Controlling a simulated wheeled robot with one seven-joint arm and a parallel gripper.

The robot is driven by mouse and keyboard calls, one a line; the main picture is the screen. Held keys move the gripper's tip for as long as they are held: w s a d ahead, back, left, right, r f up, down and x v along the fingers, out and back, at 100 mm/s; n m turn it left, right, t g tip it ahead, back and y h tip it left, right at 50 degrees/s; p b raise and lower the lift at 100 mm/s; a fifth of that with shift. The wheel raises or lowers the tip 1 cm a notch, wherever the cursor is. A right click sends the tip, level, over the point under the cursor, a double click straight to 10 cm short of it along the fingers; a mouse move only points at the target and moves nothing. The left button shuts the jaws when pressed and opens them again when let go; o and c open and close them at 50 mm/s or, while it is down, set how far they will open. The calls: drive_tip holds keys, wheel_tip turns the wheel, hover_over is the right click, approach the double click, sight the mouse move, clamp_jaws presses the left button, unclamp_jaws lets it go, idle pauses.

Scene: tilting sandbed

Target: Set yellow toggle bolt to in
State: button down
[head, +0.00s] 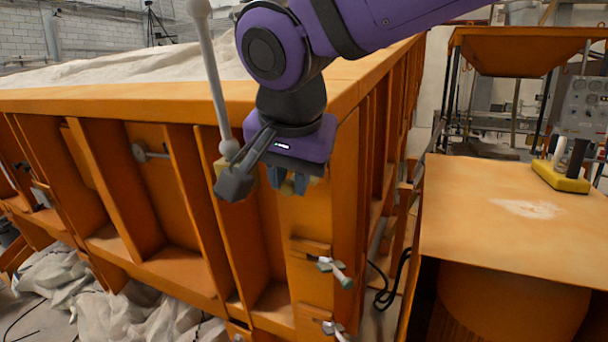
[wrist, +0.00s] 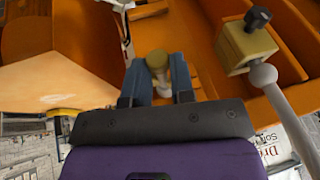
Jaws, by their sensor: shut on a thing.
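The yellow toggle bolt (wrist: 157,62) shows in the wrist view as a small pale-yellow rounded piece between the two blue fingers. My gripper (wrist: 160,78) is shut on it, with one finger on each side. In the head view my gripper (head: 287,185) points down at the near corner of the orange sandbed (head: 345,200). There the bolt is mostly hidden behind the fingers and the purple wrist. I cannot tell how far in or out the bolt sits.
A yellow block (wrist: 245,48) with a dark knob and a pale ball-ended rod (head: 215,85) stands close beside my gripper. Pale toggle fittings (head: 335,268) sit lower on the corner. An orange table (head: 520,205) with a yellow-based device (head: 562,176) is at right.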

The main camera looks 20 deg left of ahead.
drive_tip(key=shift+a, duration=0.45)
idle(0.3)
drive_tip(key=c, duration=1.1)
unclamp_jaws()
drive_tip(key=shift+r, duration=0.1)
drive_tip(key=v, duration=1)
drive_tip(key=shift+s+d+r, duration=0.1)
drive_tip(key=shift+s+r, duration=0.05)
drive_tip(key=shift+r, duration=0.15)
